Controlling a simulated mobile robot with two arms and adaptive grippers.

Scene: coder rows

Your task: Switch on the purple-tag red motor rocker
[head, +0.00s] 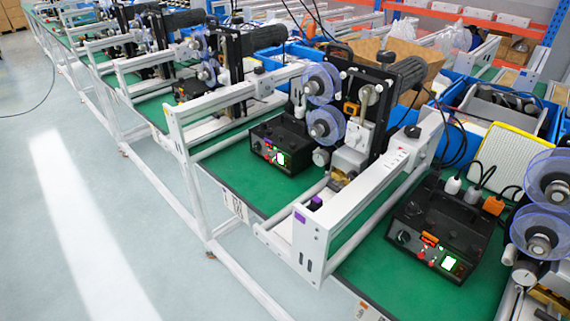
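A black control box (297,135) sits on the green bench top in the middle of the head view. Its sloped front carries a small purple patch (268,142), small red parts and a lit green-white switch or display (281,159). A second black control box (455,225) stands nearer, at the right, with an orange-red tag (429,239), a dark knob (403,237), small red parts and a lit green element (449,263). The panel details are too small to tell which part is the motor rocker or its position. Neither of my grippers is in view.
White conveyor frames (240,90) run across the benches; the nearest has a purple square (299,217) on its end. Machines with clear blue-purple reels (322,83) stand behind the boxes. Blue bins (510,110) line the back right. The pale floor (90,220) at left is clear.

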